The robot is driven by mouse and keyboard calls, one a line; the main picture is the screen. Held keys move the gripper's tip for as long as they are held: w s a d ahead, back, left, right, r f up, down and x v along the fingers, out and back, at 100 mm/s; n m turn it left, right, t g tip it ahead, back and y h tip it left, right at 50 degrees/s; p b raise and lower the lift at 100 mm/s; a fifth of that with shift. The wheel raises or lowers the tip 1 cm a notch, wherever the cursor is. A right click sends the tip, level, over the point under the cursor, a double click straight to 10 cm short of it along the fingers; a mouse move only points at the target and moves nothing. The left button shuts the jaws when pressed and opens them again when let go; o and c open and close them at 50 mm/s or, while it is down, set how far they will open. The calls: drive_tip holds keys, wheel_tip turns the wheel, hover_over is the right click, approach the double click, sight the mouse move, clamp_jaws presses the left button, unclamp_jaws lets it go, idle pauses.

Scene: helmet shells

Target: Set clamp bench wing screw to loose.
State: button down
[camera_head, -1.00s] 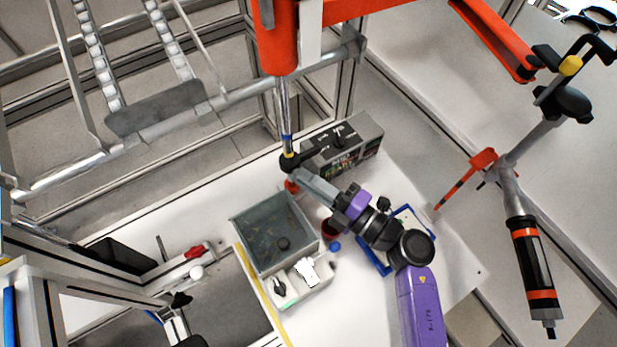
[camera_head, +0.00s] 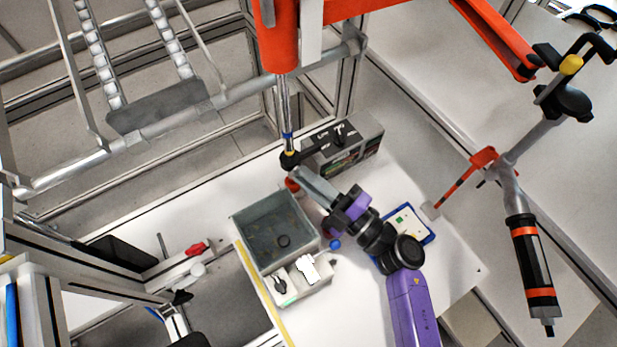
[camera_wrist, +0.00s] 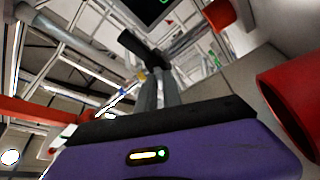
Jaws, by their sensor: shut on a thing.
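The clamp bench wing screw is a black bar (camera_head: 291,161) at the lower end of an upright metal rod, under a red-orange clamp part (camera_head: 278,40). My gripper (camera_head: 302,175) reaches it from the lower right and is shut on it. In the wrist view, my two grey fingers (camera_wrist: 157,90) stand close together, with the black bar (camera_wrist: 140,46) across their tips. How far the screw is turned, I cannot tell.
A grey bin (camera_head: 262,222) and a small white tray (camera_head: 318,290) lie to the lower left. A blue-edged tray (camera_head: 428,222) is right of my arm. Red round things (camera_wrist: 290,100) flank the wrist.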

drive_tip(key=shift+a, duration=0.1)
drive_tip(key=c, duration=1.5)
unclamp_jaws()
drive_tip(key=r+p, duration=0.1)
drive_tip(key=r, duration=0.5)
drive_tip(key=r+p, duration=0.1)
drive_tip(key=r, duration=0.5)
drive_tip(key=r+p, duration=0.1)
drive_tip(key=r, duration=0.5)
drive_tip(key=shift+w+d+r, duration=0.2)
drive_tip(key=shift+d+r, duration=0.05)
drive_tip(key=shift+r, duration=0.15)
drive_tip(key=shift+s+a+r, duration=0.1)
drive_tip(key=shift+a+r, duration=0.05)
drive_tip(key=shift+r, duration=0.55)
drive_tip(key=shift+f, duration=0.1)
